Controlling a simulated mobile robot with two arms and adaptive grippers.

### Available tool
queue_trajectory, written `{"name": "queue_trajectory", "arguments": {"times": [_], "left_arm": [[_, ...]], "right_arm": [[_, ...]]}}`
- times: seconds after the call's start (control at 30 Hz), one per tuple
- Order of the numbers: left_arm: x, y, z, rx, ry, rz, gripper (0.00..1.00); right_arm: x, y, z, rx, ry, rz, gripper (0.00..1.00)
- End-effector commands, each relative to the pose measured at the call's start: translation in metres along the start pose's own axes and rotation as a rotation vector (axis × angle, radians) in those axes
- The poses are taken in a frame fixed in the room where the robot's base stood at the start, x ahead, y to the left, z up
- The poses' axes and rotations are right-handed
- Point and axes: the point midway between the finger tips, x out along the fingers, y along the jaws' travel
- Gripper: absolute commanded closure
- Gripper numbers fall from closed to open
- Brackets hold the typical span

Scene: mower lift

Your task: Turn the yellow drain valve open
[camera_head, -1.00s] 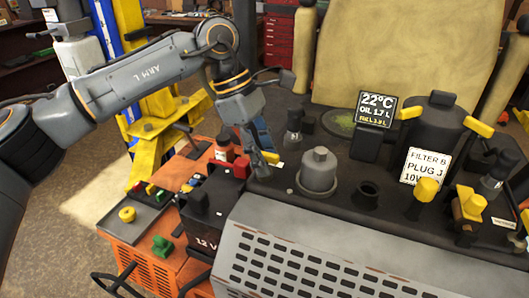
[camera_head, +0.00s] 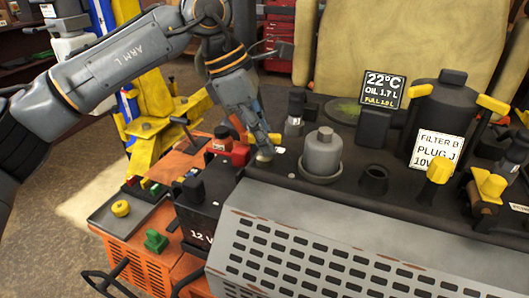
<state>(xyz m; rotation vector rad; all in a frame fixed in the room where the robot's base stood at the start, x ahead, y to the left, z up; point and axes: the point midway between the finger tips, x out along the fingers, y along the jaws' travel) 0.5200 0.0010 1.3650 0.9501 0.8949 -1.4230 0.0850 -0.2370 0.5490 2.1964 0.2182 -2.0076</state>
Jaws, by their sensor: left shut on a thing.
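The yellow drain valve (camera_head: 248,137) shows as a small yellow piece by the fingers of my left gripper (camera_head: 264,152), on the dark machine top near its left end. My left gripper points down and is shut on the valve; the fingers hide much of it, so I cannot tell how far it is turned. A small white label (camera_head: 280,150) lies just right of the fingertips. I do not make out my right gripper.
A grey capped cylinder (camera_head: 322,153) stands right of my left gripper. A dark bottle-like part (camera_head: 296,108) is behind it. A display (camera_head: 384,91) and yellow cap (camera_head: 439,169) are farther right. A black 12 V box (camera_head: 203,218) stands in front left.

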Motion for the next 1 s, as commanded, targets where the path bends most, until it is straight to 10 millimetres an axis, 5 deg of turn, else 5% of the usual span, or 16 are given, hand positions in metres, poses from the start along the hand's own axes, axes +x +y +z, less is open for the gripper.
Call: {"name": "queue_trajectory", "arguments": {"times": [0.03,0.4,1.0], "left_arm": [[0.004,0.0,-0.001,-0.037,-0.006,0.025,1.0],[0.002,0.001,0.0,-0.361,-0.007,0.16,1.0],[-0.001,0.001,0.001,-0.878,-0.011,0.372,1.0]], "right_arm": [[0.016,0.0,0.001,0.0,0.001,0.0,0.36],[0.062,-0.002,0.004,0.0,0.002,0.0,0.36],[0.115,-0.005,0.008,0.001,0.003,-0.004,0.36]]}}
